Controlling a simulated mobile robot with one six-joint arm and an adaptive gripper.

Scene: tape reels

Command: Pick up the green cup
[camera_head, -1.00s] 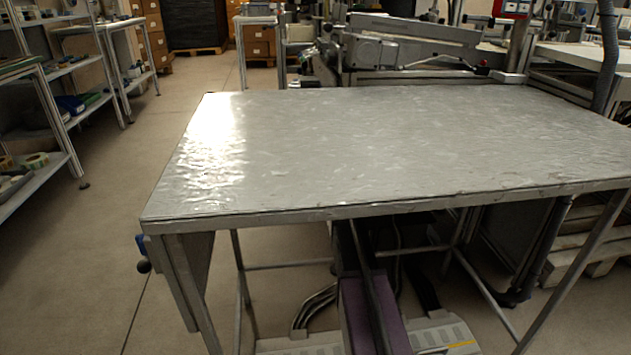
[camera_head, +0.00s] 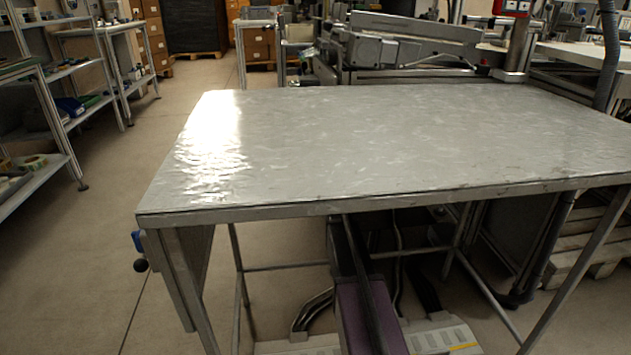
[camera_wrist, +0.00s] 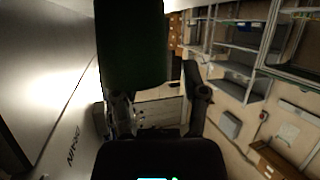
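A dark green cup (camera_wrist: 132,42) fills the top centre-left of the wrist view, its upper part cut off by the frame. My gripper (camera_wrist: 162,90) is below it, with its two fingers spread apart. The left finger (camera_wrist: 122,115) is partly hidden behind or under the cup's lower edge; I cannot tell whether they touch. The right finger (camera_wrist: 199,95) stands clear of the cup, with a gap between. Neither the cup nor my gripper shows in the head view.
A bare grey metal table (camera_head: 390,140) stands ahead in the head view, with a machine (camera_head: 410,45) behind it. Shelves (camera_head: 65,100) stand at the left, with open floor between. A pale flat surface (camera_wrist: 50,70) lies close at the left of the wrist view.

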